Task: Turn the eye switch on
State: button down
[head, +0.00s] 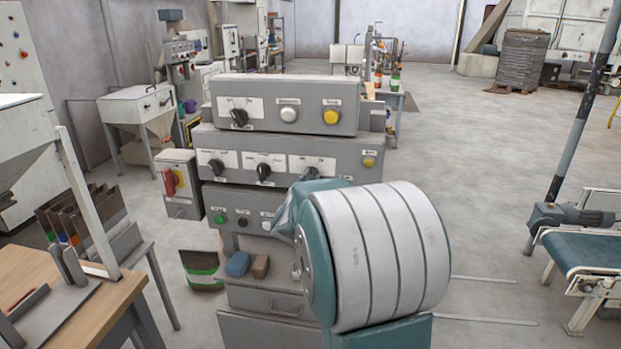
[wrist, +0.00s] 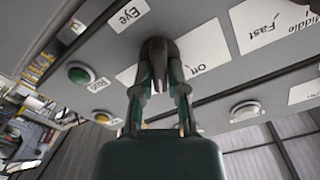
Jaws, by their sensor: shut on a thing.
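The eye switch (wrist: 157,52) is a black rotary knob on a grey panel, near a label reading "Eye" in the wrist view. A white plate reading "Off" shows to its right there; the plate's other side is partly covered. My gripper (wrist: 159,88) has a finger on each side of the knob's handle and is shut on it. The handle lies about upright in the wrist picture; which mark it points at cannot be told. In the head view the knob is at the right of the middle panel (head: 240,143), and my arm hides most of the gripper.
A second rotary knob (head: 264,172) and a third (head: 217,165) are on the same panel. The upper panel carries a black knob (head: 239,117), a white button (head: 289,114) and a yellow button (head: 331,116).

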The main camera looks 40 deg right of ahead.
jog(key=c, duration=0.7)
grip_release()
jog(key=shift+w+f, duration=0.15)
jog(key=shift+o, duration=0.2)
jog(key=v, duration=1.2)
